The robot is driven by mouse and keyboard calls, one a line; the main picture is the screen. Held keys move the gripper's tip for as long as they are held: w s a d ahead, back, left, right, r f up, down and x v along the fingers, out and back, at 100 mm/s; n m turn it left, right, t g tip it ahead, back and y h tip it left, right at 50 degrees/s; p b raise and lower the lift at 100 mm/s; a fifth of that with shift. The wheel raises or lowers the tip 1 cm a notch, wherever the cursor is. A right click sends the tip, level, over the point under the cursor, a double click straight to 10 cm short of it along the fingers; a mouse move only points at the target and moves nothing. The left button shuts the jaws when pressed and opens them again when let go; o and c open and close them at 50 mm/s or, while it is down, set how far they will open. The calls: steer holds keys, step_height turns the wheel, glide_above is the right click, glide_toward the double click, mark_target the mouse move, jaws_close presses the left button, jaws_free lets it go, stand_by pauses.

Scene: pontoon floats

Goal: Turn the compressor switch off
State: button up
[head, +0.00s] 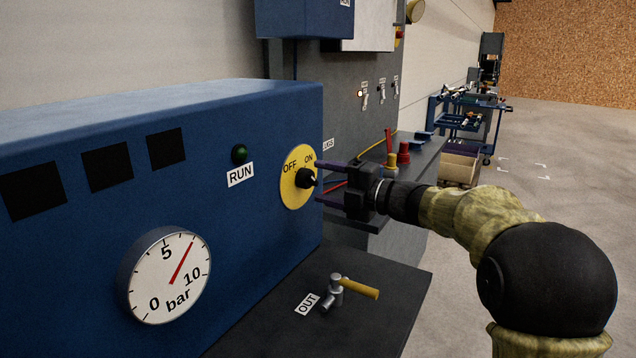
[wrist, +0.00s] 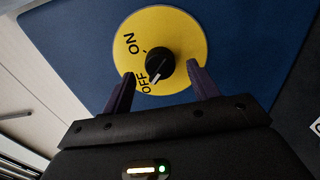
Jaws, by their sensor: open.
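The compressor is a blue box (head: 255,215) on the left of the head view. Its switch is a black knob (head: 305,179) on a yellow round plate (head: 290,190) marked OFF and ON; the knob (wrist: 160,62) also shows in the wrist view. A white mark on the knob appears near the OFF word in the wrist view, but I cannot tell its exact setting. My gripper (head: 319,181) is open and empty in front of the plate. In the wrist view its fingertips (wrist: 162,70) lie either side of the knob, with no clear contact.
A dark green lamp (head: 239,153) sits above the RUN label. The pressure gauge (head: 150,290) reads between 5 and 10 bar. A yellow-handled valve (head: 357,288) stands on the dark ledge (head: 390,310) below. A grey panel (head: 345,125) with small switches stands behind.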

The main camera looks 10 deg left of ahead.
steer(key=v, duration=1.4)
steer(key=shift+s+d+b, duration=0.2)
steer(key=shift+d+b, duration=0.15)
steer(key=shift+b, duration=0.05)
steer(key=shift+f, duration=0.1)
